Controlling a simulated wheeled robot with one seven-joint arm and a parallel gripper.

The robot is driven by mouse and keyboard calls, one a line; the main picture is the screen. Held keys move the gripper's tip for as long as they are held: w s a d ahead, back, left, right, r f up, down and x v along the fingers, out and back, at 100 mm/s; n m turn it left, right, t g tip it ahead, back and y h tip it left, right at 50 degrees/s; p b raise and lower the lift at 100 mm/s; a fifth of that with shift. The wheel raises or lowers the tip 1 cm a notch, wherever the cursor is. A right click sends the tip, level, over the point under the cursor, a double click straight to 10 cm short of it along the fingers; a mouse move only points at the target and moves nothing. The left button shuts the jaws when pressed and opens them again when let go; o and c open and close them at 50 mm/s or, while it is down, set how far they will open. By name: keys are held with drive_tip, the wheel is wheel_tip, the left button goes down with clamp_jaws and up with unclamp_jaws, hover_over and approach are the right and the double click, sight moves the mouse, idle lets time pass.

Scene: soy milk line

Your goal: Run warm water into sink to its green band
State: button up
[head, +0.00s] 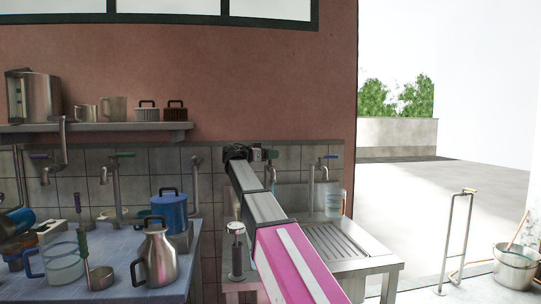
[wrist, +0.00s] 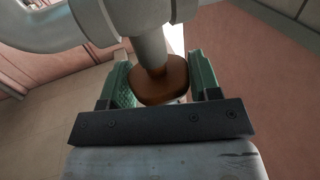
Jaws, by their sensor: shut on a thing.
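My gripper (wrist: 163,88) is shut on a brown tap knob (wrist: 160,84), which sits between its green-padded fingers at the end of a grey pipe (wrist: 150,45) in the wrist view. In the head view my gripper (head: 258,153) is at the tiled wall, beside a tap (head: 271,176) above the steel sink unit. The sink unit (head: 381,262) shows a ribbed draining surface. My arm hides much of its left part. I cannot see the water level, a green band or a stream of water.
A blue-handled tap (head: 325,168) and a clear jug (head: 333,203) are to the right of my arm. A blue-tiled counter (head: 205,262) at left holds a steel jug (head: 158,258), a blue canister (head: 170,212) and a clear measuring jug (head: 62,262). A bucket (head: 514,268) stands on the floor at right.

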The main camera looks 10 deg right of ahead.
drive_tip(key=m+g, duration=0.1)
drive_tip(key=g, duration=0.1)
drive_tip(key=m+g, duration=0.2)
drive_tip(key=g, duration=0.1)
drive_tip(key=shift+w+h, duration=0.2)
drive_tip(key=shift+h, duration=0.1)
drive_tip(key=shift+s+m+g, duration=0.15)
drive_tip(key=shift+m+g, duration=1.25)
drive_tip(key=shift+g, duration=0.9)
drive_tip(key=o, duration=0.8)
